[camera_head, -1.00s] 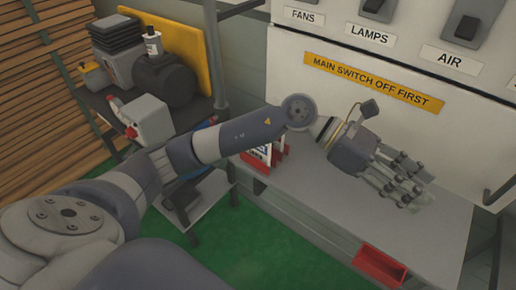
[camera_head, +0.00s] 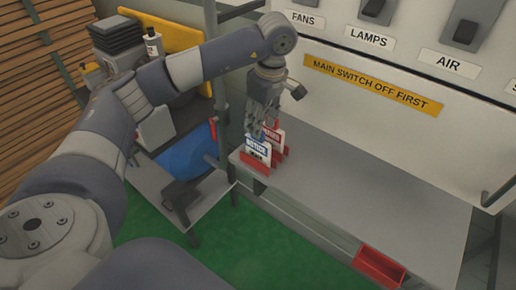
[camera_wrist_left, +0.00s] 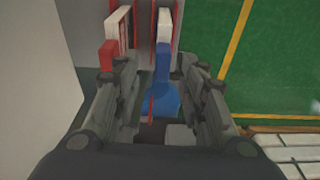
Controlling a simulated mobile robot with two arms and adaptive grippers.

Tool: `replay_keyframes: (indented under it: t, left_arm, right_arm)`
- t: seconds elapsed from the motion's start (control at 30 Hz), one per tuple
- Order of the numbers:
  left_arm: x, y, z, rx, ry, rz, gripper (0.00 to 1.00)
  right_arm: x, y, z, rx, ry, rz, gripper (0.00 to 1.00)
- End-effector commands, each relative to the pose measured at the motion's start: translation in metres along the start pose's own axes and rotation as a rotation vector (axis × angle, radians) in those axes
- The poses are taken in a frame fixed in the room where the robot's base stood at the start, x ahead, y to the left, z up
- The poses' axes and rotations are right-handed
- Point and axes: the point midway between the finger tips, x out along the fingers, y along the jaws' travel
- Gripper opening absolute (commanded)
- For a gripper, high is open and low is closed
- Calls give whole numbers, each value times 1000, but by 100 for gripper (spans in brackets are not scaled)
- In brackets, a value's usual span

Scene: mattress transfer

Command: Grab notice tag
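The notice tag (camera_head: 257,148), white with a blue header, stands upright in the front slot of a red rack (camera_head: 254,167) at the left end of the grey shelf. Beside it stands a white tag with a red header (camera_head: 273,137). My left gripper (camera_head: 261,133) points down just above the tags. In the left wrist view the notice tag (camera_wrist_left: 163,62) is seen edge-on between the open fingers (camera_wrist_left: 160,78), nearer the right one. The red-headed tag (camera_wrist_left: 109,52) is by the left finger. I see no grip on either tag. My right gripper is out of view.
The grey shelf (camera_head: 350,190) is clear to the right of the rack. A red tray (camera_head: 379,266) hangs at its front edge. The switch panel (camera_head: 400,65) rises behind. A dark post (camera_head: 222,110) stands close to the left of the gripper.

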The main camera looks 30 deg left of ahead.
Motion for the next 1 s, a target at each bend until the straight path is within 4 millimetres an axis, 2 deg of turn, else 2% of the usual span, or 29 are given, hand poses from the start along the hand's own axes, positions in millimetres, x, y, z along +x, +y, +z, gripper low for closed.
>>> replay_keyframes:
  t: [0.1,0.33,0.47,0.6,0.87,0.9,1.0]
  left_arm:
    - [13,-1,0,1,-1,-3,38]
    - [29,-2,2,1,-2,-3,38]
    - [47,-4,4,1,-2,-4,38]
    - [65,-4,5,0,-2,-3,38]
    - [71,-3,5,1,-3,1,38]
    - [71,-3,5,1,-3,1,36]
    - [71,-3,5,1,-3,1,13]
  right_arm:
    - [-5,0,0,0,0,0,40]
    - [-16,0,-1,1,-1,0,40]
    - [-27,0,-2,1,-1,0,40]
    - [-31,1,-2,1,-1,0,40]
    - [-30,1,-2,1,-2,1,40]
    - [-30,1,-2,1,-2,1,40]
    - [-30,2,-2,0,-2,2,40]
